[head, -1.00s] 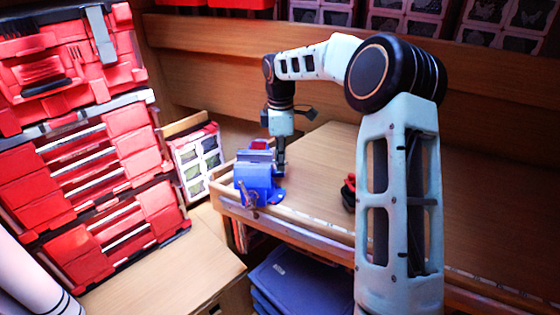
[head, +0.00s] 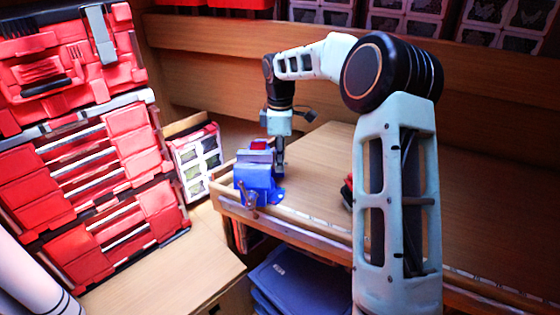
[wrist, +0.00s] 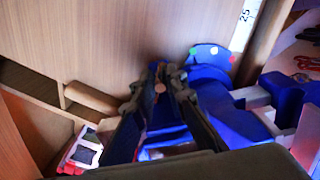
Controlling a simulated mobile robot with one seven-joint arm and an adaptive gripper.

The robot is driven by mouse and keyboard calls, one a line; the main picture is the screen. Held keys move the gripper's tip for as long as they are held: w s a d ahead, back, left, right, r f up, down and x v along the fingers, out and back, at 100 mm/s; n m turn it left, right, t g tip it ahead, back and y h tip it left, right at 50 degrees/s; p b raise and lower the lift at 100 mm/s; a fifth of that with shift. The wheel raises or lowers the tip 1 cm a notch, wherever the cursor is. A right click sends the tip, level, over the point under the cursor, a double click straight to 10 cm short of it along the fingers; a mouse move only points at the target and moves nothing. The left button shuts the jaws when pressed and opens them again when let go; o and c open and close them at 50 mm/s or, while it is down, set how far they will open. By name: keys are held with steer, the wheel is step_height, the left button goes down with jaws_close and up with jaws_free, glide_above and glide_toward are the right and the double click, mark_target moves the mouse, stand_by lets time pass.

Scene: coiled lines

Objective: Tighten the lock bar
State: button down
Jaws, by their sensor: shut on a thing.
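A blue bench vise (head: 258,180) with grey jaws stands at the left front corner of the wooden workbench. Its round blue base flange (wrist: 210,52) and part of its body (wrist: 290,92) show in the wrist view. My gripper (head: 281,172) points down close beside the vise's right side. In the wrist view my gripper (wrist: 161,72) has its dark fingers close together on a small brownish piece, seemingly the end of the lock bar (wrist: 159,88). The fingers hide most of that bar, so its angle cannot be told.
The workbench top (head: 325,165) is largely clear to the right of the vise. A red and black object (head: 347,191) lies partly behind my arm.

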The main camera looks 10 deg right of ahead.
steer(key=shift+m, duration=6.4)
steer(key=c, duration=1.9)
jaws_free()
steer(key=shift+c, duration=0.2)
steer(key=shift+a, duration=0.15)
